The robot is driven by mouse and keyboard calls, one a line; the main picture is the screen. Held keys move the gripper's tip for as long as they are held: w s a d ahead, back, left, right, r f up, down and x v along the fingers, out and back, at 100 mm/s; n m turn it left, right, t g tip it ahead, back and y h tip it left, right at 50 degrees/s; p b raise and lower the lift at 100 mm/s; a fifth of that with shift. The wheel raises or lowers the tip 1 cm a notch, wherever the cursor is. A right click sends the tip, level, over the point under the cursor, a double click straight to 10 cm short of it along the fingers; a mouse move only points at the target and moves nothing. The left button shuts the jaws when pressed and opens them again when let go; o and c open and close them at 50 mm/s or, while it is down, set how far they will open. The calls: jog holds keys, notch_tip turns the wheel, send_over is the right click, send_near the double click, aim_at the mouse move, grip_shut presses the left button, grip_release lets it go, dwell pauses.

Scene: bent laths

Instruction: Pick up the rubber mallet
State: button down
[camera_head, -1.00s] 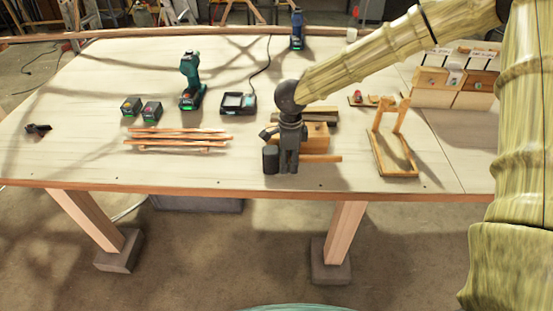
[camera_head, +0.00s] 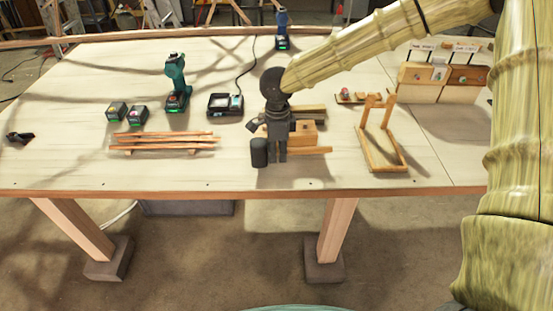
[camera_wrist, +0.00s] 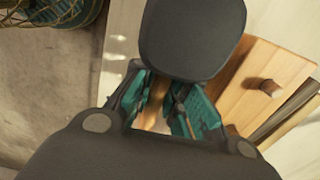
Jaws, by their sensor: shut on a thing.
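The rubber mallet has a black cylindrical head (camera_head: 259,152) and a pale wooden handle (camera_head: 318,150) pointing right, near the table's front edge. My gripper (camera_head: 277,158) points down and is shut around the handle, just right of the head. In the wrist view the black head (camera_wrist: 192,38) is large at the top, and the handle (camera_wrist: 155,107) shows between my teal finger pads. The mallet looks level and perhaps slightly raised; a gap under it is hard to tell.
A wooden block (camera_head: 303,132) stands close behind the handle. A wooden frame (camera_head: 386,160) is to the right, bent laths (camera_head: 163,142) to the left. A green drill (camera_head: 176,82) and charger (camera_head: 225,106) are behind left. The front left of the table (camera_head: 120,175) is clear.

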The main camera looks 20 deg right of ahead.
jog(key=s+a+r+b, duration=0.2)
jog(key=s+a+b, duration=0.1)
jog(key=s, duration=1.2)
jog(key=w+d+r+m+p, duration=0.2)
jog(key=w+r+m+p, duration=0.4)
jog(key=w, duration=0.5)
jog(key=w+d+r+m+p, duration=0.3)
jog(key=w+r+p, duration=0.3)
jog(key=w+p, duration=0.35)
jog(key=f+b, duration=0.4)
jog(key=shift+w+a+f, duration=0.1)
jog(key=shift+w+f, duration=0.15)
jog(key=shift+w, duration=0.05)
notch_tip(320, 180, down, 5)
jog(key=shift+b, duration=1.05)
jog(key=shift+r+p, duration=2.25)
jog(key=shift+r, duration=0.35)
